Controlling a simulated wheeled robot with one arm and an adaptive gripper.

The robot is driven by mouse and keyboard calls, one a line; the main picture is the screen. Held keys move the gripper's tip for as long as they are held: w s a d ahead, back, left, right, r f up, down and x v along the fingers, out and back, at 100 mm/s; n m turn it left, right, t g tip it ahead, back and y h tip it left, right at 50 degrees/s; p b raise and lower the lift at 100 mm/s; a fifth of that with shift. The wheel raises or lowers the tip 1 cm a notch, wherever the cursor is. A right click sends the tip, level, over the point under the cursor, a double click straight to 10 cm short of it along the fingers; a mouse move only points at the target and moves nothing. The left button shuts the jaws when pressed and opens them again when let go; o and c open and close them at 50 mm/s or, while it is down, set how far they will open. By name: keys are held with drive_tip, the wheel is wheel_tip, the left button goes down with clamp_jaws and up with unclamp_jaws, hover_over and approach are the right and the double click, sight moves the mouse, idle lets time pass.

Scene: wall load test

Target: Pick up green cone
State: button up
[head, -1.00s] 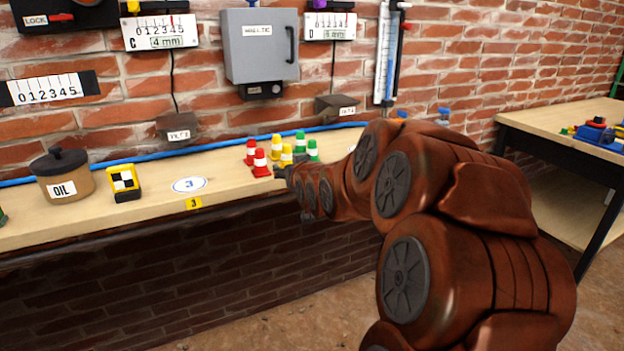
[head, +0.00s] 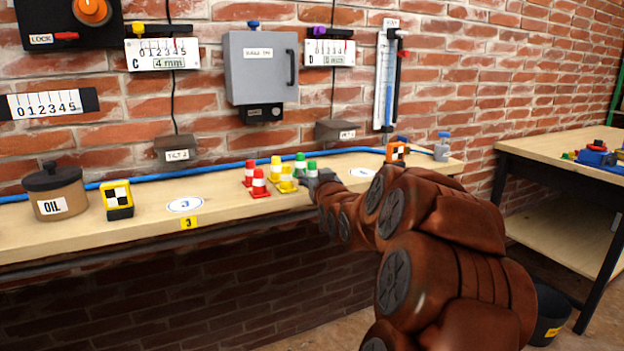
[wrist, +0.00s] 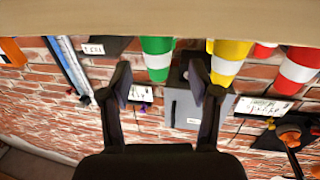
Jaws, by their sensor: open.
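Two green cones with white bands stand on the bench in the head view, one at the back (head: 300,163) and one in front to its right (head: 312,169). In the wrist view, which is upside down, one green cone (wrist: 157,55) shows between and beyond my fingers; the other cannot be made out. My gripper (wrist: 160,80) is open and empty, with its two fingers apart. In the head view my gripper (head: 320,181) is low over the bench beside the front green cone, its fingertips partly hidden by the arm.
Yellow cones (head: 286,183) and red cones (head: 259,185) stand close to the left of the green ones. A yellow cone (wrist: 229,60) shows beyond my right finger in the wrist view. A blue hose (head: 222,167) runs behind. An orange marker block (head: 397,153) stands to the right.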

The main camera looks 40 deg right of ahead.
sight(313, 173)
drive_tip(key=x, duration=0.3)
drive_tip(key=shift+d+f+b, duration=0.15)
drive_tip(key=shift+f+b, duration=0.1)
drive_tip(key=shift+b, duration=0.05)
drive_tip(key=shift+w+d+r, duration=0.1)
drive_tip(key=shift+w+d, duration=0.15)
drive_tip(key=shift+w, duration=0.15)
drive_tip(key=shift+c, duration=0.3)
clamp_jaws()
